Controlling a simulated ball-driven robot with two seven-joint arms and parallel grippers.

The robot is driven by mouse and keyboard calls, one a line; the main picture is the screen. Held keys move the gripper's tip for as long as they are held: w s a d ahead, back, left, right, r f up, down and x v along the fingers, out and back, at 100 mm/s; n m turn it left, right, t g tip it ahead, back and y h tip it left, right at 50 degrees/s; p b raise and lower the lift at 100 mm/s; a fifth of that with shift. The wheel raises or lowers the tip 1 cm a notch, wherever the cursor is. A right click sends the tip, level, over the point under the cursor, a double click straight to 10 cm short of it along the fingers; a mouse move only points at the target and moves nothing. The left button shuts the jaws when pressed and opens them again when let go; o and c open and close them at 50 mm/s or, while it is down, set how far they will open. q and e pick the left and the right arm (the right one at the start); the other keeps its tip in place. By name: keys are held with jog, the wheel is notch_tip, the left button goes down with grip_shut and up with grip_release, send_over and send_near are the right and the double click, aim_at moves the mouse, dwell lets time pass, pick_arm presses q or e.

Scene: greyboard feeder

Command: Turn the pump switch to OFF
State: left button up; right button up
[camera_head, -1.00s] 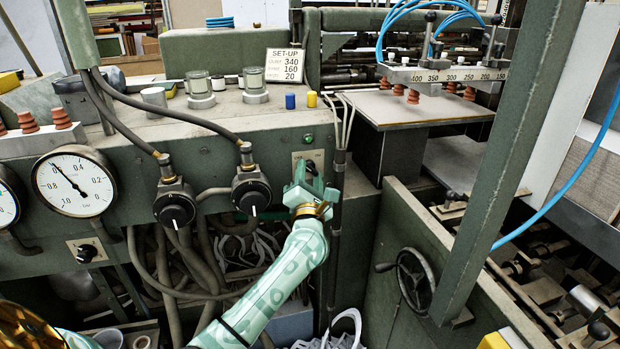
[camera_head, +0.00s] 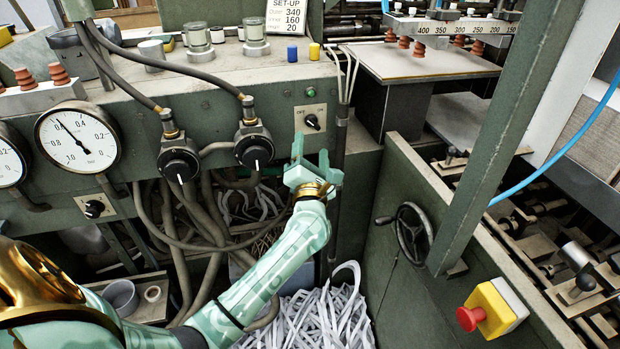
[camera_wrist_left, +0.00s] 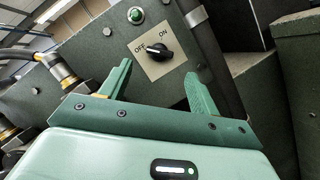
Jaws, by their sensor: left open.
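The pump switch (camera_head: 312,121) is a black knob on a beige plate marked OFF and ON, on the green machine front. In the left wrist view the knob (camera_wrist_left: 157,50) sits aslant below the labels; its left end lies near OFF, but I cannot surely tell which end is the pointer. My left gripper (camera_head: 311,158) is open and empty just below the switch in the head view. In the left wrist view its two fingers (camera_wrist_left: 158,75) stand apart on either side below the plate, with nothing between them. My right gripper is out of view.
A green button (camera_head: 311,92) sits above the switch. Two black valve knobs (camera_head: 254,151) with hoses and a pressure gauge (camera_head: 78,142) are to the left. A handwheel (camera_head: 413,234) and a red emergency stop (camera_head: 471,318) are to the right. Paper strips (camera_head: 310,315) lie below.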

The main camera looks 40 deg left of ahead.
pick_arm(q)
jog(key=v, duration=1)
